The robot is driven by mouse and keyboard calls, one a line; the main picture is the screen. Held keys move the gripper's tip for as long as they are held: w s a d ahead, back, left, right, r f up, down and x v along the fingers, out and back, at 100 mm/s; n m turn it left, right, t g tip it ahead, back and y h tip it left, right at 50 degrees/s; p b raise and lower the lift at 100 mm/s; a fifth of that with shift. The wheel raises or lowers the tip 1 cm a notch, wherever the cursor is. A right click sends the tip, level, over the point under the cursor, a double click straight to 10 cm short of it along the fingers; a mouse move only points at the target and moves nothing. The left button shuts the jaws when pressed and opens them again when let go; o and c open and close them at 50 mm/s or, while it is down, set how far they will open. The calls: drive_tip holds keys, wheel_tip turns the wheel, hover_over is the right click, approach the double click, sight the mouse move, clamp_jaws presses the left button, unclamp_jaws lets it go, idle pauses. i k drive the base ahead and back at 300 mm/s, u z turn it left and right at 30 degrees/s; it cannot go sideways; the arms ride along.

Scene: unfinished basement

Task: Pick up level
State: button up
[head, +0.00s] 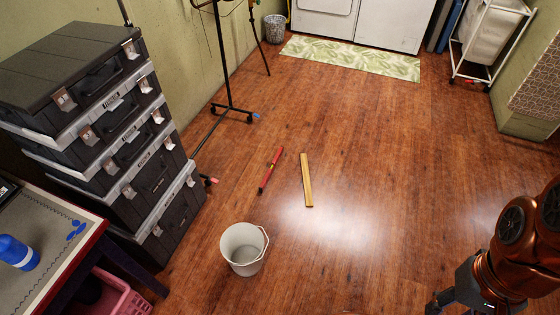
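Two slim bars lie on the wooden floor in the middle of the head view. One is a narrow red bar (270,171) with dark parts, which looks like a level. The other is a wider, flat yellow bar (307,180) just to its right, apart from it; I cannot tell for sure which is the level. My gripper (437,305) is only partly in view at the bottom right edge, far from both bars. Its fingers are mostly cut off, so its opening does not show.
A white bucket (243,249) stands in front of the bars. Stacked black cases (110,130) and a table (50,249) fill the left. A black stand (229,108) is behind. A green mat (350,58) lies before white appliances. The floor to the right is clear.

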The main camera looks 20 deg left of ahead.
sight(280, 152)
drive_tip(key=i, duration=3.4)
drive_tip(key=u, duration=3.75)
drive_tip(key=i, duration=0.45)
